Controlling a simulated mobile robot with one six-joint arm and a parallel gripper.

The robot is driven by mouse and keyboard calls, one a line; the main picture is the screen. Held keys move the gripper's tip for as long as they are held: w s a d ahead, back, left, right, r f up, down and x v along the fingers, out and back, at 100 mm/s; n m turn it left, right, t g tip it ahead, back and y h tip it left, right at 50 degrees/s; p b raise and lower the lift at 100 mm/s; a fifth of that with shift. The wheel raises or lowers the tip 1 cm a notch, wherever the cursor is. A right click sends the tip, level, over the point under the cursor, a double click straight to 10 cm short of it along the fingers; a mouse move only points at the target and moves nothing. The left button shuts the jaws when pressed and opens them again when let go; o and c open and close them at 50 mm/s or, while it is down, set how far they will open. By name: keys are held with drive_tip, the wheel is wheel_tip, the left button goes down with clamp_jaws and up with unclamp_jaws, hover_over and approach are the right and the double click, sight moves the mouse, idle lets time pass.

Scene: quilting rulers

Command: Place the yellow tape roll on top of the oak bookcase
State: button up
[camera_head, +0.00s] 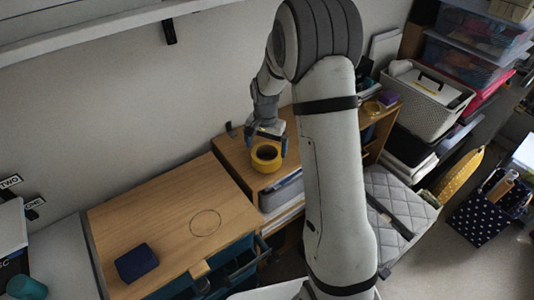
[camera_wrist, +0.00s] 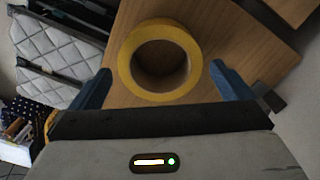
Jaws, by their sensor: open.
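The yellow tape roll (camera_head: 266,165) lies flat on the wooden top of a shelf unit, which looks like the oak bookcase (camera_head: 228,150), near its front edge. In the wrist view the yellow tape roll (camera_wrist: 160,97) shows as a ring with wood beneath it. My gripper (camera_head: 266,138) is just above and behind the roll in the head view. In the wrist view my gripper (camera_wrist: 163,84) is open, with one blue finger on each side of the roll and visible gaps. My arm hides part of the bookcase top.
A lower wooden cabinet (camera_head: 170,205) at left carries a dark blue block (camera_head: 136,262) and a thin ring outline (camera_head: 205,222). A purple item (camera_head: 387,98) sits at the right end of the wood top. A white basket (camera_head: 430,98) and quilted grey fabric (camera_head: 398,205) are to the right.

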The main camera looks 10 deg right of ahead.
wheel_tip(320, 180, up, 7)
drive_tip(key=s+r+n+t, duration=0.1)
drive_tip(key=s+r+n, duration=0.2)
drive_tip(key=s+r, duration=0.85)
drive_tip(key=s+n+t, duration=0.1)
drive_tip(key=s+n, duration=0.3)
drive_tip(key=s, duration=1.1)
drive_tip(key=shift+s+d+f+t, duration=0.2)
drive_tip(key=shift+d+f+t, duration=0.1)
drive_tip(key=shift+f+t, duration=0.1)
drive_tip(key=shift+r, duration=0.1)
drive_tip(key=shift+c, duration=0.3)
